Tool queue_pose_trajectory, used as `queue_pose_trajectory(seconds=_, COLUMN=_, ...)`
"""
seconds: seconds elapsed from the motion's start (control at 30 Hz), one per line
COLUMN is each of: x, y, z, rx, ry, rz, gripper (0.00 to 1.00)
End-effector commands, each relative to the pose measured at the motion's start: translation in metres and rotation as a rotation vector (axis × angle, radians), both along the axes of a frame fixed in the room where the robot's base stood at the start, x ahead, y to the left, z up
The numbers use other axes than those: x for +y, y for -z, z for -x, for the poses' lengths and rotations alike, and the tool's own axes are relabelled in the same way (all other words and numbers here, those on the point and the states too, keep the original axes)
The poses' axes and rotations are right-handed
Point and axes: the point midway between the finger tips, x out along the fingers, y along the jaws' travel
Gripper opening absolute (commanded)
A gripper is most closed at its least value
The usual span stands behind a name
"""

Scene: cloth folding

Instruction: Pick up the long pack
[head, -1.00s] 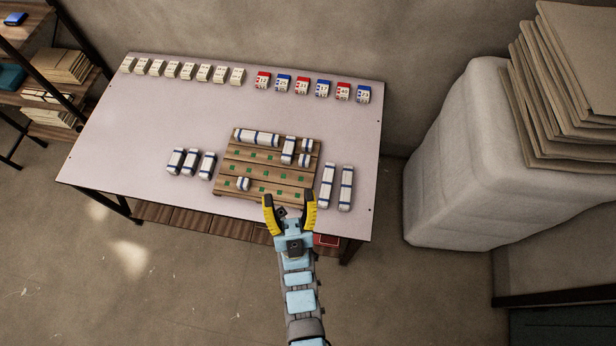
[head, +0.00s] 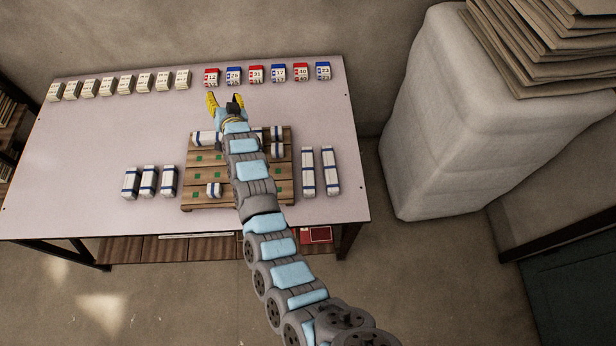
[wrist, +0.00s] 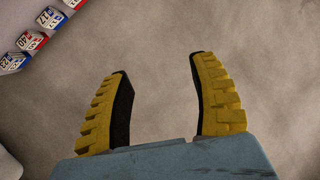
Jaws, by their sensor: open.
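Two long white packs with blue bands, the left one (head: 308,172) and the right one (head: 330,171), lie side by side on the table, right of the wooden pallet (head: 200,190). Another long white pack (head: 205,138) lies on the pallet's back edge, partly hidden by my arm. My gripper (head: 225,101) is open and empty. It is over the back of the table, just in front of the red and blue packs. In the wrist view its yellow fingers (wrist: 162,105) are spread apart, with only the wall between them.
Red and blue numbered packs (head: 256,75) and several pale packs (head: 108,86) line the table's back edge. Three shorter white packs (head: 149,181) lie left of the pallet. A wrapped bale (head: 455,120) with cardboard stands to the right.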

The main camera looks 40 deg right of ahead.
Motion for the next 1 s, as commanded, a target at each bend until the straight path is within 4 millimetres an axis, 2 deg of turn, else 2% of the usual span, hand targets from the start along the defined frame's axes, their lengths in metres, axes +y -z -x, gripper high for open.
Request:
queue_pose_trajectory(seconds=0.03, x=-0.014, y=0.013, z=-0.006, rx=0.043, ry=-0.009, rz=-0.027, gripper=0.61)
queue_pose_trajectory(seconds=0.2, x=-0.036, y=0.042, z=-0.010, rx=0.237, ry=-0.066, rz=-0.129, gripper=0.61)
queue_pose_trajectory(seconds=0.33, x=-0.052, y=0.060, z=0.001, rx=0.393, ry=-0.103, rz=-0.193, gripper=0.61)
queue_pose_trajectory(seconds=0.43, x=-0.064, y=0.073, z=0.020, rx=0.523, ry=-0.127, rz=-0.234, gripper=0.61)
queue_pose_trajectory(seconds=0.57, x=-0.080, y=0.089, z=0.056, rx=0.705, ry=-0.145, rz=-0.283, gripper=0.61)
queue_pose_trajectory(seconds=0.73, x=-0.100, y=0.106, z=0.122, rx=0.957, ry=-0.141, rz=-0.340, gripper=0.61)
queue_pose_trajectory(seconds=0.9, x=-0.115, y=0.110, z=0.185, rx=1.160, ry=-0.110, rz=-0.387, gripper=0.61)
queue_pose_trajectory(seconds=1.0, x=-0.120, y=0.109, z=0.210, rx=1.238, ry=-0.096, rz=-0.403, gripper=0.61)
